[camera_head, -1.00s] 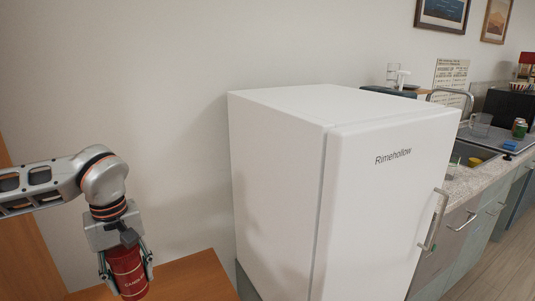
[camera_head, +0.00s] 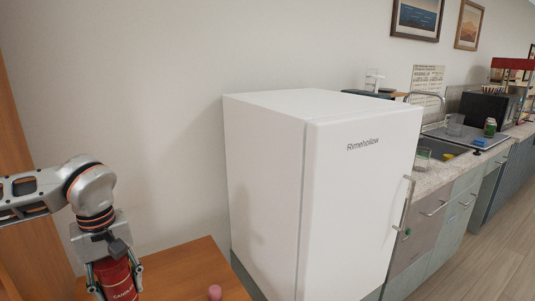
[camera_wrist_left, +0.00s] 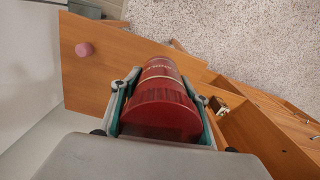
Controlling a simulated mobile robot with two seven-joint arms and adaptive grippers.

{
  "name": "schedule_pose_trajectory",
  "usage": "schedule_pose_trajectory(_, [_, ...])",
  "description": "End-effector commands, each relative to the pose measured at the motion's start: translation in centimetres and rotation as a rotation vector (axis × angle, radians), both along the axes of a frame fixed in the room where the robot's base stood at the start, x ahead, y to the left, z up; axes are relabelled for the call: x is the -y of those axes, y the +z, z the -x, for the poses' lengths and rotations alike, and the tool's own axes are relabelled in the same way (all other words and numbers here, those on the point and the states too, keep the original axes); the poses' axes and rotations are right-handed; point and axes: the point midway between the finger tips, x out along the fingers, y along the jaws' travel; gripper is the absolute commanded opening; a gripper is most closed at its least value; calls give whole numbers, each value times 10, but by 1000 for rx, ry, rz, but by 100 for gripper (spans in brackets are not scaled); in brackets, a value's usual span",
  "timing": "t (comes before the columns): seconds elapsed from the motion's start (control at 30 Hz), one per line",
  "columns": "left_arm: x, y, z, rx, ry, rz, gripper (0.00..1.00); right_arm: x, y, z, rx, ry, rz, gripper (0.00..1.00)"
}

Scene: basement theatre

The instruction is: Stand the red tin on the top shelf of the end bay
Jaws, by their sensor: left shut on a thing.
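The red tin (camera_head: 118,281) with pale lettering is at the lower left of the head view. My left gripper (camera_head: 115,284) is shut around its sides, and the bottom of the tin is cut off by the picture edge. In the left wrist view the tin (camera_wrist_left: 162,108) sits between both fingers, over wooden boards. A wooden top (camera_head: 185,268) lies beside and behind the tin in the head view. A tall wooden panel (camera_head: 12,130) stands at the far left. I cannot tell which board is the end bay's top shelf. My right gripper is not in view.
A small pink object (camera_head: 215,292) stands on the wooden top, clear of the tin. A white fridge (camera_head: 265,190) stands right of it. A counter (camera_head: 437,178) with a sink runs beyond. Wooden compartments (camera_wrist_left: 245,130) show at the right of the wrist view.

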Motion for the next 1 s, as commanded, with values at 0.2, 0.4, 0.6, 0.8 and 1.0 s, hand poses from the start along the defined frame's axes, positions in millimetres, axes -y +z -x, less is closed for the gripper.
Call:
schedule_pose_trajectory(0.2, [10, -5, 4, 0, -84, -3, 21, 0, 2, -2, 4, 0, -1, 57])
schedule_pose_trajectory(0.4, [28, -15, 13, 1, -257, -5, 21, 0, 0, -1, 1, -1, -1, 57])
schedule_pose_trajectory(0.6, [52, -29, 26, 1, -491, -4, 21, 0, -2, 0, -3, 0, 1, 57])
schedule_pose_trajectory(0.8, [69, -38, 37, 1, -660, 0, 21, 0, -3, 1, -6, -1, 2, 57])
schedule_pose_trajectory(1.0, [71, -38, 39, 2, -686, 0, 21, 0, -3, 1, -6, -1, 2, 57])
